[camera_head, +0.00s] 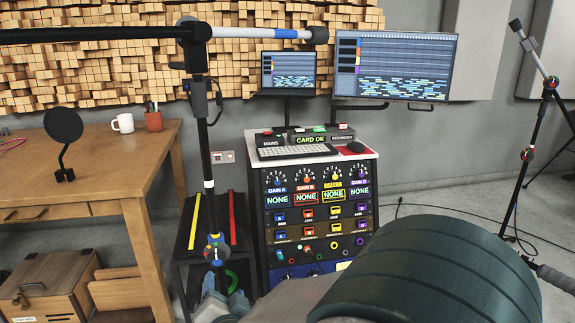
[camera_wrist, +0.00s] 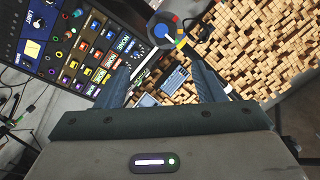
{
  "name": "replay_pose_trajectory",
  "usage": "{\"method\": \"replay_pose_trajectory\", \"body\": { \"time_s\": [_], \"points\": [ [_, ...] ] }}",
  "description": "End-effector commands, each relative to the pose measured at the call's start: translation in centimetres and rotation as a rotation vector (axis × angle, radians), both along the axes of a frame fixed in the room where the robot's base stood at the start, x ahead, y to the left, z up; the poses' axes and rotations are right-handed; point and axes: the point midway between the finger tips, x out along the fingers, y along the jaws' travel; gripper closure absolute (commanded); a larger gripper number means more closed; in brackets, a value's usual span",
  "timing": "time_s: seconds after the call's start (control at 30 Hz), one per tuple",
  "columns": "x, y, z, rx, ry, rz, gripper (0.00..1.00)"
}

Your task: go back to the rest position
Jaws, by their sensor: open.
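My gripper (camera_wrist: 160,72) is open in the wrist view, its two blue-grey fingers spread apart with nothing held between them. In the head view, the fingers show in part at the bottom, just below the coloured round joint (camera_head: 215,250) of a microphone stand (camera_head: 208,165). That joint also shows in the wrist view (camera_wrist: 167,30), near and past the fingertips. Whether a finger touches it I cannot tell. My dark green arm link covers the lower right of the head view and hides part of the floor and console.
A control console (camera_head: 318,215) with knobs and lit labels stands behind the gripper. A black side rack (camera_head: 190,230) and a wooden desk (camera_head: 85,165) are at left. The stand's boom (camera_head: 90,36) crosses above. Another stand (camera_head: 530,140) is at right, with cables on the floor.

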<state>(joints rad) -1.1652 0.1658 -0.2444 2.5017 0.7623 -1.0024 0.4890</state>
Motion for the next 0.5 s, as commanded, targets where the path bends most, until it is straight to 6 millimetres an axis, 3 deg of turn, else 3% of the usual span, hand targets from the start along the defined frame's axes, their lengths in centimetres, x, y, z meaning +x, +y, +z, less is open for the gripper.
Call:
{"method": "replay_pose_trajectory", "body": {
  "time_s": [0.03, 0.27, 0.5],
  "points": [
    [0.8, -1.0, 3.0, -0.011, 0.041, 0.006, 0.38],
    [1.8, -4.6, 8.4, -0.115, 0.229, 0.096, 0.38],
    [0.9, -9.7, 14.4, -0.257, 0.395, 0.191, 0.38]
  ]
}}
